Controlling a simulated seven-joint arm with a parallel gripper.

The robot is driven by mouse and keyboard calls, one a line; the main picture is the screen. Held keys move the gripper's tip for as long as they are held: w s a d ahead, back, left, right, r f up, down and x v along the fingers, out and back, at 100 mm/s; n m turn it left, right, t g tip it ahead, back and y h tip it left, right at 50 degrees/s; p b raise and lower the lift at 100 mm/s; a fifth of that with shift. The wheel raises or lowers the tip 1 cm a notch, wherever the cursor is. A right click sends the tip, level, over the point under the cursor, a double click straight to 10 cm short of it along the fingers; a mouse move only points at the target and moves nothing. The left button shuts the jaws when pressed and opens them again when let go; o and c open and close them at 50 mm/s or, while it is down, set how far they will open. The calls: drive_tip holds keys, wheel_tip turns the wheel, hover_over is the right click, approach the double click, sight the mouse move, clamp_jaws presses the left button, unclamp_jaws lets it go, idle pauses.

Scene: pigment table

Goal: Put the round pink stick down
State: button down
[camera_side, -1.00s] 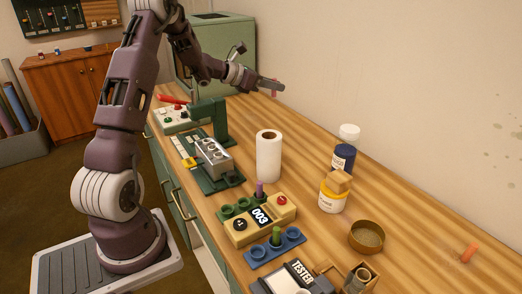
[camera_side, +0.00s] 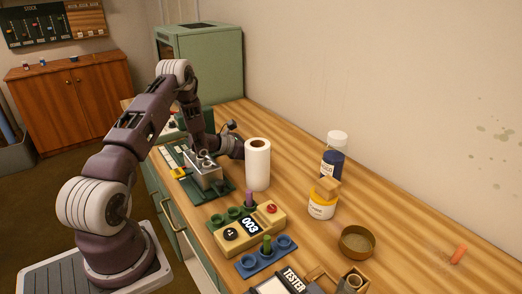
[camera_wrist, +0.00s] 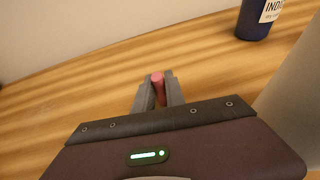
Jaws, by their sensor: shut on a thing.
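The round pink stick (camera_wrist: 158,88) is between the two grey fingers of my gripper (camera_wrist: 156,84) in the wrist view, its end facing the camera. My gripper is shut on it. Bare wooden table shows beyond the fingers; I cannot tell how far the stick is from the surface. In the side view my wrist is low, just behind and left of the white paper roll (camera_side: 258,166). The roll hides my fingertips and the stick there.
A blue bottle (camera_side: 333,160) stands right of the roll; it also shows in the wrist view (camera_wrist: 254,20). Bare table lies behind the roll.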

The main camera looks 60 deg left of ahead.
drive_tip(key=shift+f, duration=0.2)
drive_tip(key=c, duration=1.4)
unclamp_jaws()
